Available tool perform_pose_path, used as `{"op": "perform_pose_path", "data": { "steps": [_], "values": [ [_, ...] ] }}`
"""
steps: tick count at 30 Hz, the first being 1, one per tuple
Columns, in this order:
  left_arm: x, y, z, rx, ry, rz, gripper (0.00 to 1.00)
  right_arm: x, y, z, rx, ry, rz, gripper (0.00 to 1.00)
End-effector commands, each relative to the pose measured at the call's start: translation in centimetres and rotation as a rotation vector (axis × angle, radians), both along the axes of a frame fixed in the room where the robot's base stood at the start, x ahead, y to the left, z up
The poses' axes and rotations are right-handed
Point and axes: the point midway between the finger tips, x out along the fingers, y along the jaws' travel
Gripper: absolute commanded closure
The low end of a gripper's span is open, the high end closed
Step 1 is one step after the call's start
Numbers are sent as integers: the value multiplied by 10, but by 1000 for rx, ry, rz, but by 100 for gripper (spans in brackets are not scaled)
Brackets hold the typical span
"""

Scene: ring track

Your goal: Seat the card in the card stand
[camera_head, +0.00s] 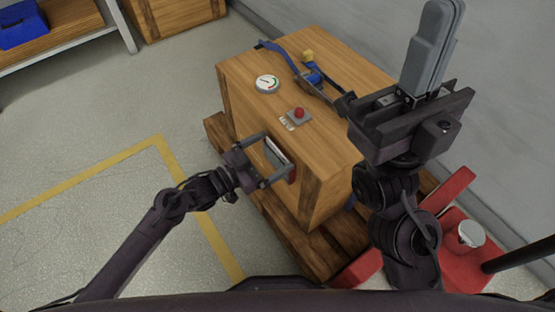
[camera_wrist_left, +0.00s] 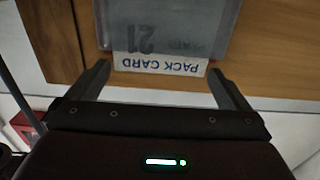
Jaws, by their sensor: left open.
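The white card, printed "PACK CARD" (camera_wrist_left: 160,64), shows upside down in the left wrist view. Its near strip sticks out of a grey see-through card stand (camera_wrist_left: 222,25), and a "21" shows dimly through the stand. In the head view the card and stand (camera_head: 277,151) are at the side of the wooden crate, partly hidden by my gripper. My left gripper (camera_head: 277,158) is open, its fingers spread to either side of the card; the card is not gripped. My right gripper (camera_head: 434,45) is raised at the right, fingers together, with nothing visible between them.
The wooden crate (camera_head: 240,85) stands on a pallet (camera_head: 215,130). On top are a round gauge (camera_head: 267,84), a red button (camera_head: 299,113) and a blue-handled tool (camera_head: 285,55). The floor at left is open.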

Motion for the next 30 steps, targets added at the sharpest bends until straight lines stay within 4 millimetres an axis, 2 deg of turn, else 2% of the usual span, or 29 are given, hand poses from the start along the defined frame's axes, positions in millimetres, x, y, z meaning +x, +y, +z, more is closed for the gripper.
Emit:
{"op": "perform_pose_path", "data": {
  "steps": [7,14,23,30],
  "values": [
    [1,-1,0,1,1,0,1,0,0,0,-1,0,0,100],
    [1,-1,0,1,1,1,31,0,0,0,-1,0,0,100],
    [1,-1,1,1,1,1,31,0,0,1,-1,0,0,100],
    [1,-1,19,1,-2,1,31,0,0,9,1,-1,0,100]
  ]
}}
